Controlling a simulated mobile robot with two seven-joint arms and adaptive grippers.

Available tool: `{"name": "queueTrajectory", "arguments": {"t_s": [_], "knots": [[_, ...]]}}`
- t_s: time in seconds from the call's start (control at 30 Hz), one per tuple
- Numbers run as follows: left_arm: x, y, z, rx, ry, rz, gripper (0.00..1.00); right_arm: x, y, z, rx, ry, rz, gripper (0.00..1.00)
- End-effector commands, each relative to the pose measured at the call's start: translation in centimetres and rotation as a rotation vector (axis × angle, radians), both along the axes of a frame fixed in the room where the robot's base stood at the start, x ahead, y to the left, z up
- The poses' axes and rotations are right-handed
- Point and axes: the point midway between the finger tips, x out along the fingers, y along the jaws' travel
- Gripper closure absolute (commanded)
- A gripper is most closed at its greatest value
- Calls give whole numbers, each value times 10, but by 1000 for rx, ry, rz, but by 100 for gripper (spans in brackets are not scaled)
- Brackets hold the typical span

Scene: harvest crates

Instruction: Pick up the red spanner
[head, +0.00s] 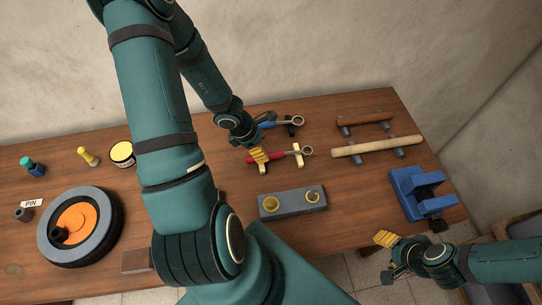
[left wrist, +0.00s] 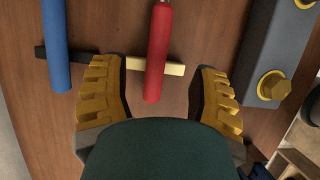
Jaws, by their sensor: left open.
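My left gripper (head: 255,155) is open above the handle end. In the left wrist view, the two yellow-padded fingers (left wrist: 160,95) stand apart on either side of the red handle, which appears untouched. My right gripper (head: 388,257) appears open and empty, off the table's front right edge.
A blue spanner (head: 268,124) lies just behind the red one. A grey block (head: 285,207) with gold bolts stands in front. A wheel (head: 51,245) lies at left.

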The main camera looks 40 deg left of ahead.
Motion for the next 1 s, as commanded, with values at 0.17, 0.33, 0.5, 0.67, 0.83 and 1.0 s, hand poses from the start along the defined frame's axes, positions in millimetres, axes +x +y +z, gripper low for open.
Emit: {"name": "queueTrajectory", "arguments": {"t_s": [0.17,0.33,0.5,0.67,0.83,1.0], "knots": [[4,-4,-14,-2,1,0,39,0,0,-9,-1,1,-2,45],[7,-5,-20,-1,1,0,39,-1,0,-14,-1,0,-2,45],[18,-12,-40,-1,0,-3,39,-1,0,-34,-2,1,-4,45],[24,-16,-55,-1,1,-2,39,0,1,-50,-6,0,-4,45],[26,-18,-60,0,0,-1,39,1,2,-55,-7,1,-5,45],[26,-18,-59,0,0,-1,39,1,2,-55,-7,1,-5,45]]}}
